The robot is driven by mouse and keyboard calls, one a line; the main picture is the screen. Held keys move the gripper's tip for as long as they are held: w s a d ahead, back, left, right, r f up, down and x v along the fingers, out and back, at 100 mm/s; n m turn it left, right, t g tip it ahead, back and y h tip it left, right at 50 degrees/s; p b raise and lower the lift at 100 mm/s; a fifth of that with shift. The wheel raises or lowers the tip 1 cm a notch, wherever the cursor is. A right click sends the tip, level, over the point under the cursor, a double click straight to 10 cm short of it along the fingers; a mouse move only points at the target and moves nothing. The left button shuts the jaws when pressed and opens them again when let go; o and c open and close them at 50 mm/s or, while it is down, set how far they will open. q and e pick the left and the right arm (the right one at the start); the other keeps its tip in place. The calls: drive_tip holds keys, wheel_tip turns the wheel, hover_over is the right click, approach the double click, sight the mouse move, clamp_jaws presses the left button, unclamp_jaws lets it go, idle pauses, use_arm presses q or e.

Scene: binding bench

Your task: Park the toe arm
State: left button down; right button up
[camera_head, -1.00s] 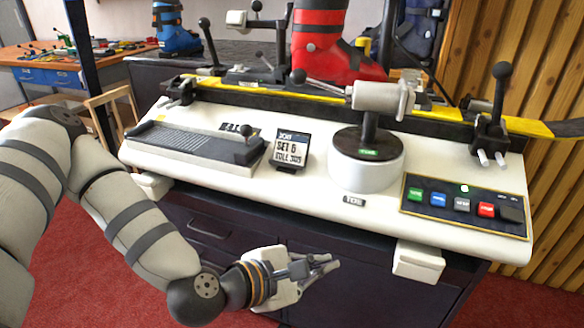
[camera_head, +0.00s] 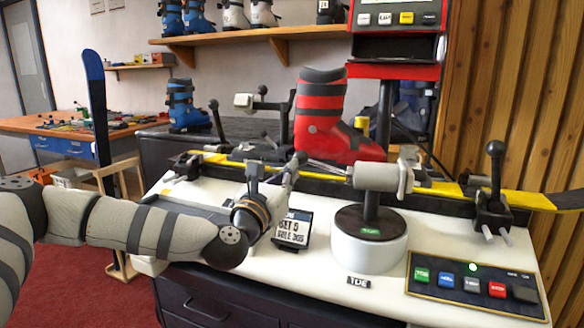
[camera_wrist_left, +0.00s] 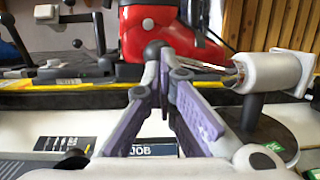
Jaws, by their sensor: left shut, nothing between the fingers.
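The toe arm (camera_head: 376,177) is a pale horizontal cylinder on a post above a round base (camera_head: 370,243) with a dark top and a green label. A thin rod runs left from it to a dark ball knob (camera_head: 300,157). My left gripper (camera_head: 290,168) is shut and empty, its fingertips close to the knob. In the left wrist view, the purple-sided fingers (camera_wrist_left: 165,68) meet just below the knob (camera_wrist_left: 153,49), and the toe arm (camera_wrist_left: 268,72) lies to the right. I cannot tell whether fingers and knob touch. My right gripper is not in view.
A red boot (camera_head: 325,125) stands behind a yellow-edged ski (camera_head: 430,188) across the bench. A job card (camera_head: 293,230) stands below my left gripper. A button panel (camera_head: 475,283) is at front right, and a black-knobbed clamp lever (camera_head: 495,165) is at right.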

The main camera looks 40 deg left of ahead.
use_arm(q)
drive_tip(key=shift+x, duration=0.95)
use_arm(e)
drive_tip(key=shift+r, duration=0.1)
use_arm(q)
drive_tip(key=w+a+b, duration=0.1)
drive_tip(key=w+b, duration=0.1)
drive_tip(key=shift+w+a, duration=0.3)
drive_tip(key=shift+a, duration=0.05)
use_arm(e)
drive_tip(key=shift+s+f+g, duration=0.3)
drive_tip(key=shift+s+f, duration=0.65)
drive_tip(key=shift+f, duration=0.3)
